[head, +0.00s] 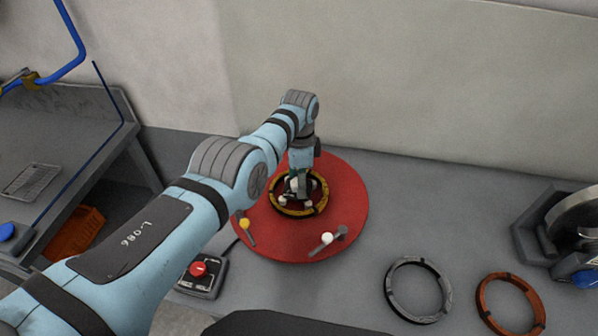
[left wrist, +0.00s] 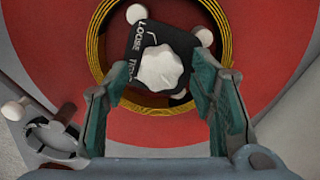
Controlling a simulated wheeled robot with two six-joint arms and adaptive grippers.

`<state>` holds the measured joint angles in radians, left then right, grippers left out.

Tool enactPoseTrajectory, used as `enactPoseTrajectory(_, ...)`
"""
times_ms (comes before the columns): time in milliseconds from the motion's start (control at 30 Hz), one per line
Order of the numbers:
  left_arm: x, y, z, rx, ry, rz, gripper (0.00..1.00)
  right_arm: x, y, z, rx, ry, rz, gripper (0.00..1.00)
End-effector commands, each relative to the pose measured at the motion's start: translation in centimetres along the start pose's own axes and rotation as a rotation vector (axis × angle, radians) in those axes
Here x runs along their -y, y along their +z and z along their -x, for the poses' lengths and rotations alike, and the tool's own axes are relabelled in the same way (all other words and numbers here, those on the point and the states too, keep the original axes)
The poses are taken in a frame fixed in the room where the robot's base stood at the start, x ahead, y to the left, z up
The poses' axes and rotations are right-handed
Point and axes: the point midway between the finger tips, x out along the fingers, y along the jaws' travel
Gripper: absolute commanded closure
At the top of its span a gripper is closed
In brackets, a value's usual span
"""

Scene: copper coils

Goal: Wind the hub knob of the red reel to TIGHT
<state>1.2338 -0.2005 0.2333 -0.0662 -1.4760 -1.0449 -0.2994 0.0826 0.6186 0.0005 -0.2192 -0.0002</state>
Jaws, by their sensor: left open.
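The red reel (head: 345,190) lies flat on the grey bench, with a yellow coil ring around its hub. In the left wrist view the hub knob (left wrist: 161,68) is a white scalloped dial on a black plate (left wrist: 141,38). The plate carries the words LOOSE and, partly readable, TIGHT. My left gripper (left wrist: 163,112) is open over the hub, its green-padded fingers apart on either side, just short of the knob in the picture. In the head view the left gripper (head: 298,192) hides most of the hub. My right gripper is not in view.
A yellow-tipped lever (head: 245,225) and a white-tipped lever (head: 327,239) sit at the reel's front edge. A red-button box (head: 198,270) stands front left. Grey (head: 418,290) and copper (head: 511,304) rings lie front right, near a dark machine (head: 560,235). A wall stands behind.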

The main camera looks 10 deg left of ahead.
Motion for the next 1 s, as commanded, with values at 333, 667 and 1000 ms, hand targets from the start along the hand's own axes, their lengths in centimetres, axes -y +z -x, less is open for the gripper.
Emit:
enactPoseTrajectory(333,0.1,0.0,7.3,-0.002,-0.004,0.001,0.49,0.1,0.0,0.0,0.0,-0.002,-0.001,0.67)
enactPoseTrajectory(667,-0.1,0.0,11.7,0.0,0.001,0.0,0.49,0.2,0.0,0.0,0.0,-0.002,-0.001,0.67)
enactPoseTrajectory(1000,-0.1,0.0,11.7,0.0,0.001,0.0,0.49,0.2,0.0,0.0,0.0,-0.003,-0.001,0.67)
